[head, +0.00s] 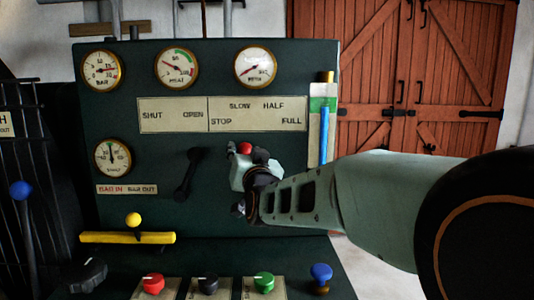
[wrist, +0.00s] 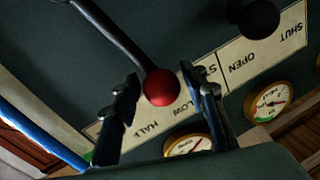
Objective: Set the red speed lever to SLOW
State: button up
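The red knob of the speed lever (head: 246,148) shows in the head view just below the label plate (head: 222,128), under the word SLOW. In the wrist view the red knob (wrist: 161,87) is at the end of a dark lever rod (wrist: 112,35), close to the SLOW lettering. My gripper (head: 241,168) is in front of the lever and hides its lower part in the head view. In the wrist view my gripper (wrist: 166,92) is open, with one finger on each side of the knob and visible gaps between.
A black lever (head: 188,172) stands to the left under SHUT and OPEN. Gauges (head: 177,68) line the panel top. A yellow bar (head: 128,238) and several coloured knobs (head: 264,282) are below. A blue rod (head: 324,135) is at the panel's right edge.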

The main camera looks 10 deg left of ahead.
jog(key=shift+o, duration=0.4)
jog(key=shift+r, duration=0.1)
notch_tip(320, 180, up, 10)
jog(key=shift+f, duration=0.15)
